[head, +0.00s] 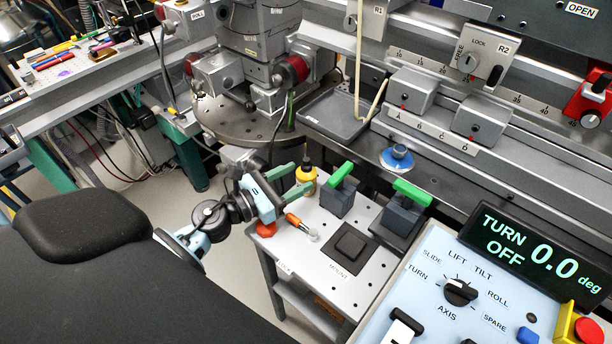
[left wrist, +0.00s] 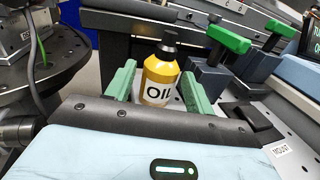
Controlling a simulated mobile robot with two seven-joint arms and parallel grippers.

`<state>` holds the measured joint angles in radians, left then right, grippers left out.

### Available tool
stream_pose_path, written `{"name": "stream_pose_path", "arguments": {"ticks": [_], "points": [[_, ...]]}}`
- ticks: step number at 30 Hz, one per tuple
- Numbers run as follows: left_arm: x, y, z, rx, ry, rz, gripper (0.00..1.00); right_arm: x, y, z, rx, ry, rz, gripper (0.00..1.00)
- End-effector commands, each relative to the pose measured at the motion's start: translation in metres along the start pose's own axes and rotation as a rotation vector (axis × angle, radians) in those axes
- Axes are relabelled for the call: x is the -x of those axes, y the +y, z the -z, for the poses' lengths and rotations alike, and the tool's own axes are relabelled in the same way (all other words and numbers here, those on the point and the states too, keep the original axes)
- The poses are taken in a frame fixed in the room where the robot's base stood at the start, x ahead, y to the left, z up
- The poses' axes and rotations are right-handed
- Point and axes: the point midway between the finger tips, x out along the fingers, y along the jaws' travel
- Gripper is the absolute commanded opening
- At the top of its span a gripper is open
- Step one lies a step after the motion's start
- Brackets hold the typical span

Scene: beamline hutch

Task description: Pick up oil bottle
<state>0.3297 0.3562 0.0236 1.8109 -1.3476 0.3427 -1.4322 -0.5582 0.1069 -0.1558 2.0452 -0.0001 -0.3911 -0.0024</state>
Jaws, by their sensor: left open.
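The oil bottle (head: 306,178) is yellow with a black cap and stands upright near the back left of the small grey table. In the left wrist view the bottle (left wrist: 158,78) shows its OIL label and stands between and beyond my green fingers. My left gripper (head: 293,174) is open, with its fingers pointing at the bottle. In the left wrist view the open gripper (left wrist: 157,92) has a finger on each side of the bottle; I cannot tell whether either touches it. My right gripper is not in view.
An orange-handled tool (head: 296,221) and a black mount pad (head: 350,244) lie in front. A round metal stage (head: 235,120) is behind left, and a control panel (head: 440,300) is at right.

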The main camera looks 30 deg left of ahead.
Motion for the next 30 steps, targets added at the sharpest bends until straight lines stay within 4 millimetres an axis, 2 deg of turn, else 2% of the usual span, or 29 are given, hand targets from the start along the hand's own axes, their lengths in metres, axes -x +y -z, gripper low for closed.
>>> {"name": "stream_pose_path", "arguments": {"ticks": [5, 16, 25, 30], "points": [[-0.003, 0.000, 0.001, 0.002, 0.001, 0.000, 0.53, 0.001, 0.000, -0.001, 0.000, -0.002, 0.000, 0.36], [-0.048, -0.002, 0.003, 0.002, -0.001, 0.001, 0.53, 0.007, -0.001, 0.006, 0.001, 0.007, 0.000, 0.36], [-0.052, -0.002, 0.004, 0.001, 0.001, 0.001, 0.53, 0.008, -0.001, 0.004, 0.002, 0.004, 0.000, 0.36], [-0.052, -0.002, 0.004, 0.001, 0.001, 0.000, 0.32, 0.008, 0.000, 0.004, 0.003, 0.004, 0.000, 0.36]]}}
